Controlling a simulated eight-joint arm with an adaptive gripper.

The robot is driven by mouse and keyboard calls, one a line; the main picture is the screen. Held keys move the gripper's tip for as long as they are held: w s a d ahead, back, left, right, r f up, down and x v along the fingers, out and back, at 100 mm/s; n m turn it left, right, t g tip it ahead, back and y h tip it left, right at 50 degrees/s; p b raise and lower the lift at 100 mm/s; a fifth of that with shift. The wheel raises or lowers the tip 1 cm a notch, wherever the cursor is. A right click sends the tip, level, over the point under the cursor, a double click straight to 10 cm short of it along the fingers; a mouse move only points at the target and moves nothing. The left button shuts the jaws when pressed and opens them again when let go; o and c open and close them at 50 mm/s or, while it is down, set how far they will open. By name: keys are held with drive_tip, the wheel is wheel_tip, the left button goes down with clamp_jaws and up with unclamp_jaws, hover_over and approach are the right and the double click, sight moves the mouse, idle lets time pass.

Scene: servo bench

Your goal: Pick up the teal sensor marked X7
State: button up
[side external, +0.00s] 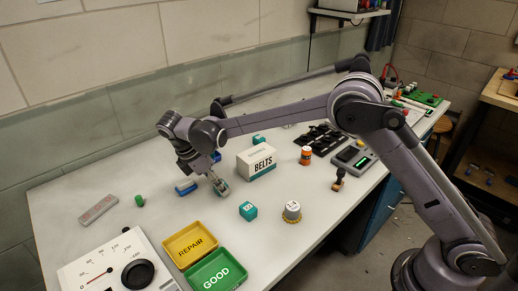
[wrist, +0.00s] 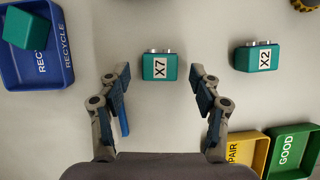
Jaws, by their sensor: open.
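The teal sensor marked X7 (wrist: 160,67) lies ahead of my gripper (wrist: 160,76) in the wrist view. Its white label faces up, and two metal studs show on its far edge. My gripper is open and empty, with one finger on each side of the sensor's line and clear space on both sides. In the side view my gripper (side external: 219,187) is low over the bench, and it largely hides the sensor there. A second teal sensor, marked X2 (wrist: 257,57), lies to the right; a teal sensor also shows right of my gripper in the side view (side external: 248,210).
A blue RECYCLE tray (wrist: 38,65) at upper left holds another teal block (wrist: 28,29). Yellow REPAIR (side external: 190,244) and green GOOD (side external: 216,270) trays stand at the front. A BELTS box (side external: 257,162) stands right of my gripper. A blue object (side external: 186,187) is close on its left.

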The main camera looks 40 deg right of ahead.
drive_tip(key=shift+d+f, duration=0.1)
drive_tip(key=shift+f, duration=0.1)
drive_tip(key=c, duration=1.1)
drive_tip(key=shift+c, duration=0.2)
